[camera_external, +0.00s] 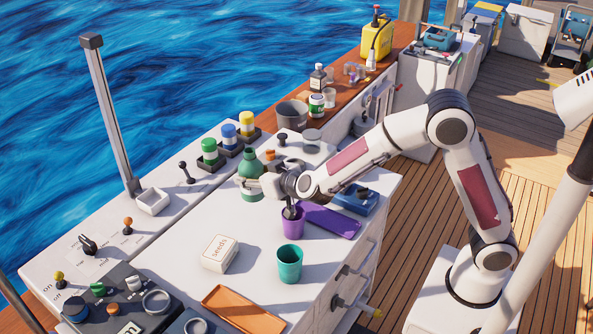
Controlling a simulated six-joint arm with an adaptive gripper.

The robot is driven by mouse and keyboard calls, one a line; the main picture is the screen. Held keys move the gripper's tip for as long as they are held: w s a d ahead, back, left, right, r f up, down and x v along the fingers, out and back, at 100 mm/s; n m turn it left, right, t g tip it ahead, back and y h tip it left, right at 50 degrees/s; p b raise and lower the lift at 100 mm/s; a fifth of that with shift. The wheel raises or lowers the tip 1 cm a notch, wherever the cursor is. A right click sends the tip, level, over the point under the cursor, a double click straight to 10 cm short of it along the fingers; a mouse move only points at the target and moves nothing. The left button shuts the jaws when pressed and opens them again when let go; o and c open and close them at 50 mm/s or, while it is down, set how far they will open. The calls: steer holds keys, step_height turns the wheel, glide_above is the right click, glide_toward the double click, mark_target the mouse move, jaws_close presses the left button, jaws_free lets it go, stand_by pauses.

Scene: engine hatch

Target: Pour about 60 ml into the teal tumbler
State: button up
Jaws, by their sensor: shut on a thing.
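The teal tumbler (290,265) stands upright on the white worktop, near its front edge. Its open top faces up, and I cannot make out its contents. My gripper (251,184) reaches leftward, behind and to the left of the tumbler and well apart from it. It is shut around the middle of a green bottle (250,162). The bottle is about upright, with its rounded shoulder above the fingers and its lower part showing below them. I cannot tell whether its base touches the worktop. The liquid inside does not show.
A purple cup (292,226) stands just below my wrist, beside a purple tray (330,220). A seeds box (219,253) and an orange tray (243,311) lie left of the tumbler. Colored-capped containers (209,150) stand behind the bottle. Worktop between box and tumbler is clear.

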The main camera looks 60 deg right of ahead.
steer(key=s+a+f+m+h, duration=0.2)
steer(key=s+a+f, duration=0.2)
steer(key=s+a, duration=0.4)
steer(key=s+a+f+m+g+h, duration=0.1)
steer(key=s+a+f+h, duration=0.1)
steer(key=s+a+f, duration=0.3)
steer(key=shift+s+a+m+g, duration=0.35)
steer(key=shift+s+a, duration=1.65)
steer(key=shift+a, duration=2)
steer(key=shift+d+r+m, duration=0.1)
steer(key=shift+r+m, duration=0.05)
steer(key=shift+m, duration=0.2)
steer(key=shift+s+d+r+m+t+y, duration=0.15)
steer(key=shift+r+m+t+y, duration=0.3)
steer(key=shift+m+y, duration=1)
steer(key=shift+w+d+r+m+t+y, duration=0.15)
steer(key=shift+m+t+y, duration=0.35)
steer(key=shift+m+y, duration=0.95)
steer(key=shift+s+d+r+m+t+y, duration=0.15)
steer(key=shift+r+m+t+y, duration=0.3)
steer(key=shift+m+y, duration=1)
